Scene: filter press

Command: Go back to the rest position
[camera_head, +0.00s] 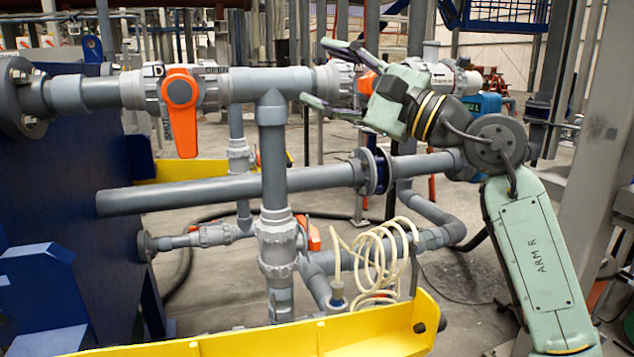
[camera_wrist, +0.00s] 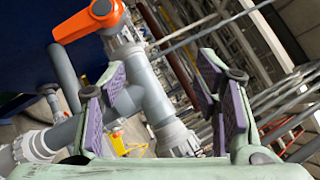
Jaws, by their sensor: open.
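My gripper (camera_head: 318,76) is in the upper middle of the head view, at the end of my pale green arm, pointing left. Its fingers are spread wide with nothing between them. They overlap the grey horizontal pipe (camera_head: 265,84) in the picture, just right of the tee; I cannot tell how far apart they are in depth. In the wrist view my gripper (camera_wrist: 160,100) shows purple pads well apart, with grey pipe seen beyond them. An orange valve handle (camera_head: 180,115) hangs down left of the tee. An orange handle also shows in the wrist view (camera_wrist: 88,22).
Another orange handle (camera_head: 367,82) is partly hidden behind my gripper. A lower grey pipe (camera_head: 200,195) and a coiled cream hose (camera_head: 375,255) lie below. A yellow beam (camera_head: 270,340) crosses the front. A dark blue plate (camera_head: 75,200) stands left, a grey column (camera_head: 590,140) right.

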